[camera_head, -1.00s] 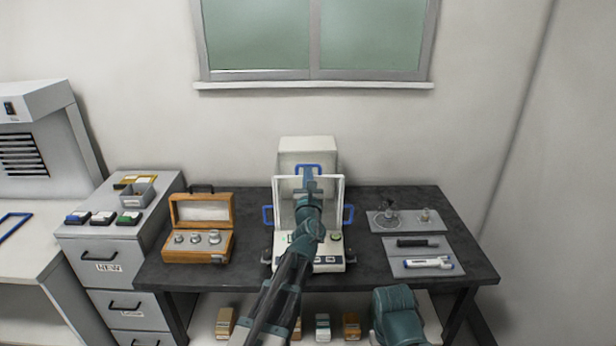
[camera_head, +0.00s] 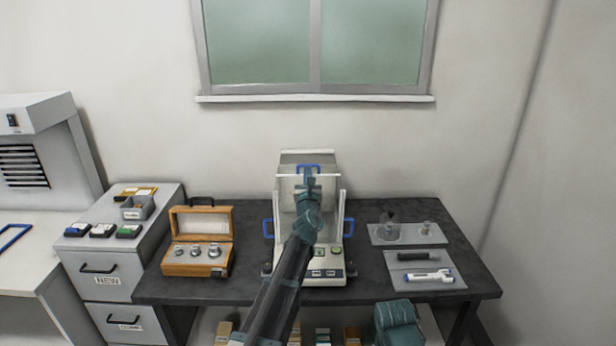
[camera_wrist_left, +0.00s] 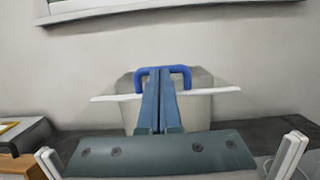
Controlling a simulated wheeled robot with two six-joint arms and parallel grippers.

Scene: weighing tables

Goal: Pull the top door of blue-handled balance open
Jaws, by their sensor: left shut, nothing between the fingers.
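The white balance (camera_head: 325,279) stands on the dark table and has blue handles. The top door's blue handle (camera_head: 308,167) is at the top of the balance; it also shows in the wrist view as a blue loop (camera_wrist_left: 180,72). The door's pale edge (camera_wrist_left: 110,98) runs across below the handle. My left gripper (camera_head: 309,178) is shut and empty. In the wrist view its closed fingertips (camera_wrist_left: 160,70) sit within the outline of the handle loop; whether they touch it I cannot tell. My arm hides part of the balance's front. My right gripper is not in view.
Blue side handles (camera_head: 267,229) (camera_head: 349,227) stick out from the balance. A wooden weight box (camera_head: 198,262) stands left of it. Trays (camera_head: 400,240) (camera_head: 398,279) with small items lie right. A window (camera_head: 315,50) is above.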

